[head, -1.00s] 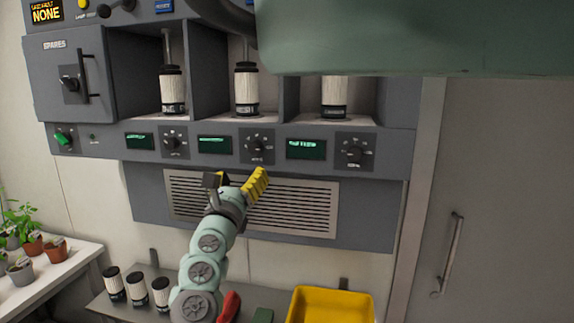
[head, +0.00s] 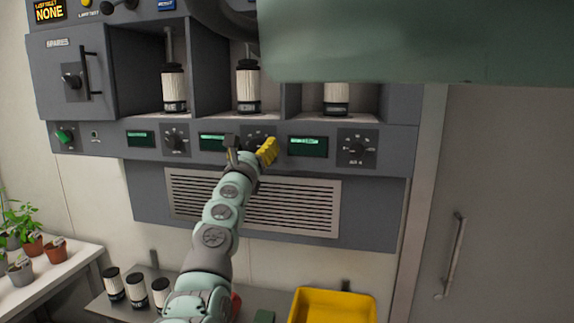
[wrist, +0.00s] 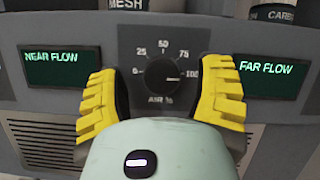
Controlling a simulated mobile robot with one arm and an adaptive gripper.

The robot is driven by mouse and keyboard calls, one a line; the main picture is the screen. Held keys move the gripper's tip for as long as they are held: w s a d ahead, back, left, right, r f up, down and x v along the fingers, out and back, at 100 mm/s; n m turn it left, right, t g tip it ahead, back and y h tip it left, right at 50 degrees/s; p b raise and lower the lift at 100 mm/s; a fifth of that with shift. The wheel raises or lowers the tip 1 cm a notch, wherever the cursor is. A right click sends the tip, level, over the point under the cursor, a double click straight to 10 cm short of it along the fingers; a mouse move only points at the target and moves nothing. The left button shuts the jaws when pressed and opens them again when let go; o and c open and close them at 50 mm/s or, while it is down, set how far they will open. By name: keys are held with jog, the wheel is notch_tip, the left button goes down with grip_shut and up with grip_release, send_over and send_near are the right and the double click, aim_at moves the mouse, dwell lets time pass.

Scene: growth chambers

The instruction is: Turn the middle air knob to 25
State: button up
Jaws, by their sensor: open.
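The middle air knob (wrist: 161,75) is a round black knob on a dark square plate marked 0, 25, 50, 75, 100 and AIR %. Its pale pointer line faces right, toward 100. In the head view the knob's plate (head: 258,133) is partly hidden behind my gripper (head: 251,149). In the wrist view my gripper (wrist: 163,97) is open, its yellow fingers on the left and right of the dial with a wide gap to the knob. It holds nothing, and I cannot tell how far the tips are from the panel.
Green displays flank the dial: NEAR FLOW (wrist: 64,67) and FAR FLOW (wrist: 267,72). Other knobs sit left (head: 175,139) and right (head: 356,147). Cartridges (head: 248,86) stand in bays above. A vent grille (head: 290,205) and a yellow tray (head: 333,308) are below.

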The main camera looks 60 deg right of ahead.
jog(key=shift+s, duration=0.1)
grip_shut()
dwell(0.6)
